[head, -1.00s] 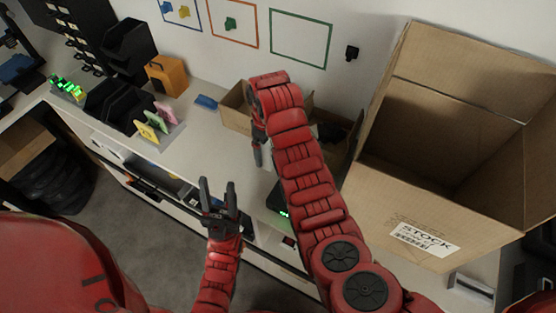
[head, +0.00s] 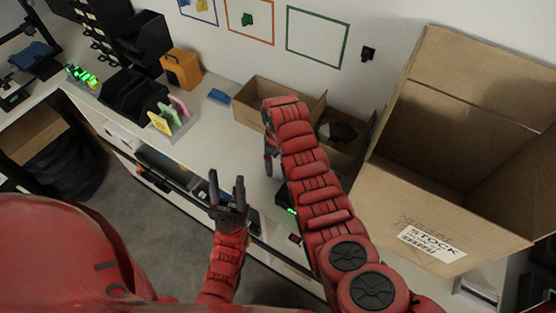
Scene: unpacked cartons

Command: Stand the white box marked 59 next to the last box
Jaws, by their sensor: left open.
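I cannot make out a white box marked 59, or which box is the last one. My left gripper (head: 227,182) is open and empty, fingers pointing up the picture, in front of the bench edge. My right arm reaches over the bench to a small open carton (head: 252,95). My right gripper (head: 270,158) shows only in part beside the arm, near the carton's front. Its fingers are mostly hidden, so I cannot tell its state or whether it holds anything. A dark item (head: 340,131) lies in the carton's right part.
A large open carton with a STOCK label (head: 432,243) fills the right. An orange box (head: 181,70), a blue item (head: 219,97), and a rack of coloured cards (head: 170,115) stand on the bench (head: 215,130). Bare bench lies between the rack and small carton.

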